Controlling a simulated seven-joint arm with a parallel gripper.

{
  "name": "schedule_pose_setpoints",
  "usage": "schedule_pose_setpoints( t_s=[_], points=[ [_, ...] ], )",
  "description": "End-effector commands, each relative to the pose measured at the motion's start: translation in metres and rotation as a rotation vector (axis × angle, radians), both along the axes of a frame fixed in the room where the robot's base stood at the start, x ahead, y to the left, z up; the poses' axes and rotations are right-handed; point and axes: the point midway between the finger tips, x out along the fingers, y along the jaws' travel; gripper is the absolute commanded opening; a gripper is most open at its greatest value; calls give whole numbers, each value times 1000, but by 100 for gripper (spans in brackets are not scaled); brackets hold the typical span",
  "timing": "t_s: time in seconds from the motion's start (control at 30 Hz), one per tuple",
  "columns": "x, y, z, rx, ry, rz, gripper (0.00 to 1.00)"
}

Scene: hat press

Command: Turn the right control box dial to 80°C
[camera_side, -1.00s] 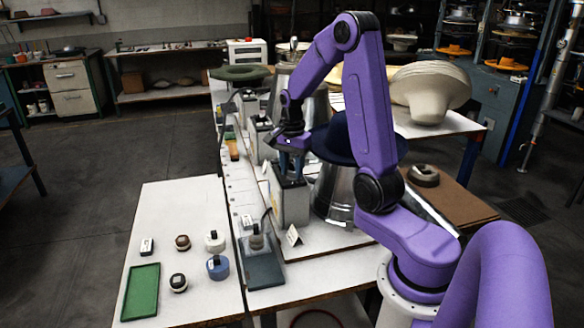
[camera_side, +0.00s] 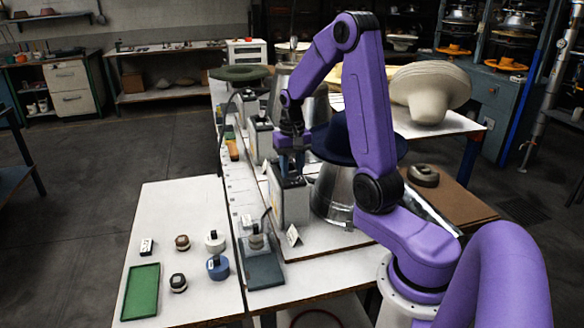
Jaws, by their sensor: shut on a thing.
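The right control box (camera_side: 291,205) is a grey-white box with a dark top, standing on the white bench beside a metal hat press. My gripper (camera_side: 292,168) points down at the top of this box, with its fingers shut on the dial there. The dial is hidden by the fingers, and its setting cannot be read from this view. A second control box (camera_side: 259,137) stands farther back on the bench, clear of my gripper.
A press with a dark blue hat (camera_side: 333,138) stands close to the right of the box. A small white card (camera_side: 293,236) stands in front of it. The front table holds a green tray (camera_side: 141,291) and several small round weights.

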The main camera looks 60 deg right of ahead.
Motion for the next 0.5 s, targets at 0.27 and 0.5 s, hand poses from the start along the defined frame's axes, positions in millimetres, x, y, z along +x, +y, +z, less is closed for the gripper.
schedule_pose_setpoints(
  t_s=[0.27, 0.5],
  points=[
    [0, -1, 1, -1, -2, 262, 6],
    [0, -1, 1, -2, -2, 463, 6]
  ],
)
